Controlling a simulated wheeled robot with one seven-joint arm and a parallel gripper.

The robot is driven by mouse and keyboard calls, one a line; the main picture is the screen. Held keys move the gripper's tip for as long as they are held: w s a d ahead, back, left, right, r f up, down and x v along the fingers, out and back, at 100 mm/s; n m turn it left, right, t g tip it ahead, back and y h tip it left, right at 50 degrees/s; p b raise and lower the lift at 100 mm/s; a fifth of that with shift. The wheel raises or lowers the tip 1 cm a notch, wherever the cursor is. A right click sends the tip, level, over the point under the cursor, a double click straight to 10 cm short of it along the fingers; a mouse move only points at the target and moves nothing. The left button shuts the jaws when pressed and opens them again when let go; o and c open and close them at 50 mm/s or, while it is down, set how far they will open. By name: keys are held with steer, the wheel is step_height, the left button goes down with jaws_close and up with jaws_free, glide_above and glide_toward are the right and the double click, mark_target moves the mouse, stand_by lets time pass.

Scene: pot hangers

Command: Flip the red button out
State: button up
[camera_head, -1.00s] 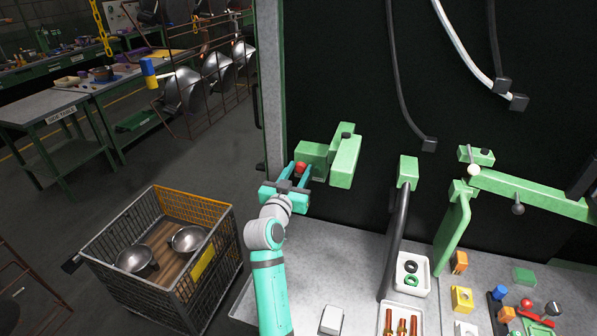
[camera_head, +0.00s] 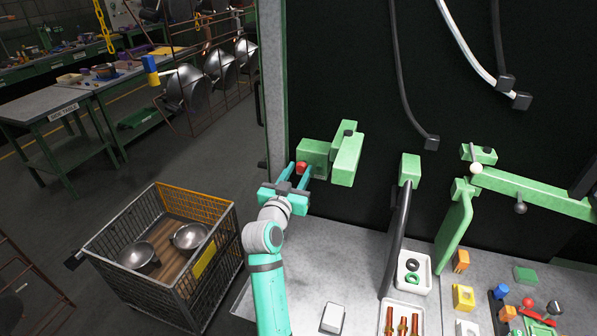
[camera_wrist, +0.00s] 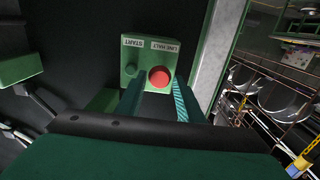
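The red button (camera_wrist: 160,76) is a round red knob on a green box (camera_wrist: 130,62), beside a green START button (camera_wrist: 132,71). A "LINE HALT" label sits by the red one. In the head view the red button (camera_head: 301,168) shows at the left end of the green fixture. My gripper (camera_head: 298,172) is in front of the box with its teal fingers apart, one on each side of the red button. In the wrist view the fingers (camera_wrist: 159,90) flank the button with what look like narrow gaps. I cannot tell how deep the tips reach.
A green block (camera_head: 347,160) juts out right of the box. A grey bench (camera_head: 350,262) with trays and small parts lies below right. A wire basket (camera_head: 165,240) with two metal bowls stands at the left. A pale post (camera_wrist: 222,50) is near the gripper's right in the wrist view.

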steer(key=v, duration=1)
steer(key=shift+s, duration=0.4)
